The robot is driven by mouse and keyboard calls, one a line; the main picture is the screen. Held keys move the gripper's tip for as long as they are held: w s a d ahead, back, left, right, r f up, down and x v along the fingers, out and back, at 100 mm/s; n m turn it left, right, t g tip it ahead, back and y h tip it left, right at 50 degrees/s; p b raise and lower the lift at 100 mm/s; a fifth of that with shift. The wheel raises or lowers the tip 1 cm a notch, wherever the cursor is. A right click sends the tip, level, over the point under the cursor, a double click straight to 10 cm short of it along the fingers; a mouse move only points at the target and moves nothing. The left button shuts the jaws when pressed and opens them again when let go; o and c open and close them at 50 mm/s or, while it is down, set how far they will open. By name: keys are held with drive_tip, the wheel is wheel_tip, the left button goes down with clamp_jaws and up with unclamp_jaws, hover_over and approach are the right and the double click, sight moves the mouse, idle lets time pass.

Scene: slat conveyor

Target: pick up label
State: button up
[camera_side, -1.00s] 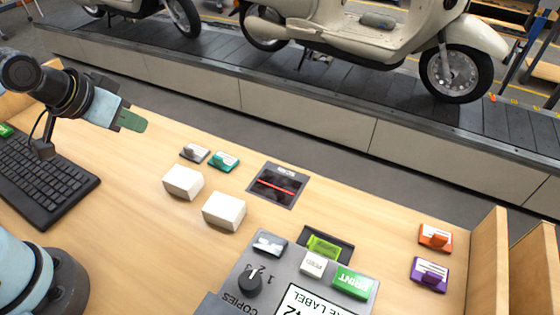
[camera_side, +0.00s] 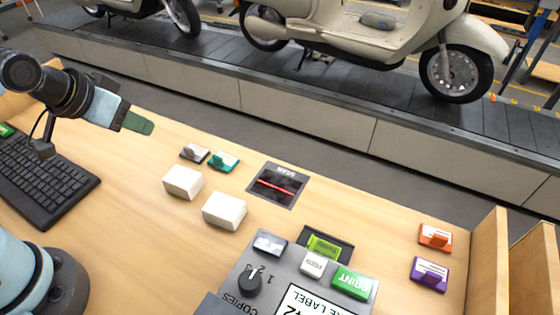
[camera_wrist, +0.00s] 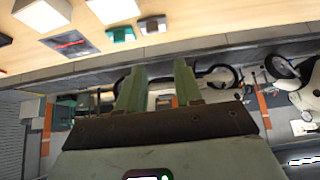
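A yellow-green label piece (camera_side: 324,246) sits in the dark slot at the back of the grey label printer (camera_side: 228,301) in the side view. Which one is the task's label cannot be told. My gripper (camera_side: 146,125) has green fingers and hovers at the left, above the desk's back edge. In the wrist view its fingers (camera_wrist: 158,72) stand apart with nothing between them.
Two white blocks (camera_side: 183,182) (camera_side: 224,211) and a scan plate (camera_side: 278,186) with a red line lie mid-desk. A keyboard (camera_side: 42,184) is at left, wooden dividers (camera_side: 488,265) at right. Scooters (camera_side: 375,40) stand on the slat conveyor (camera_side: 300,90) behind.

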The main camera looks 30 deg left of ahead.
drive_tip(key=w+d+r+g+h, duration=0.1)
drive_tip(key=w+d+r+g, duration=0.15)
drive_tip(key=d, duration=0.45)
drive_tip(key=g+y, duration=0.1)
drive_tip(key=g, duration=0.4)
hover_over(312, 237)
drive_tip(key=shift+t, duration=0.25)
drive_tip(key=f, duration=0.9)
drive_tip(key=shift+s+f, duration=0.35)
drive_tip(key=shift+w+f, duration=0.15)
drive_tip(key=shift+f, duration=1.15)
drive_tip(key=shift+w+f, duration=0.15)
drive_tip(key=shift+f, duration=1.15)
drive_tip(key=shift+c, duration=0.3)
clamp_jaws()
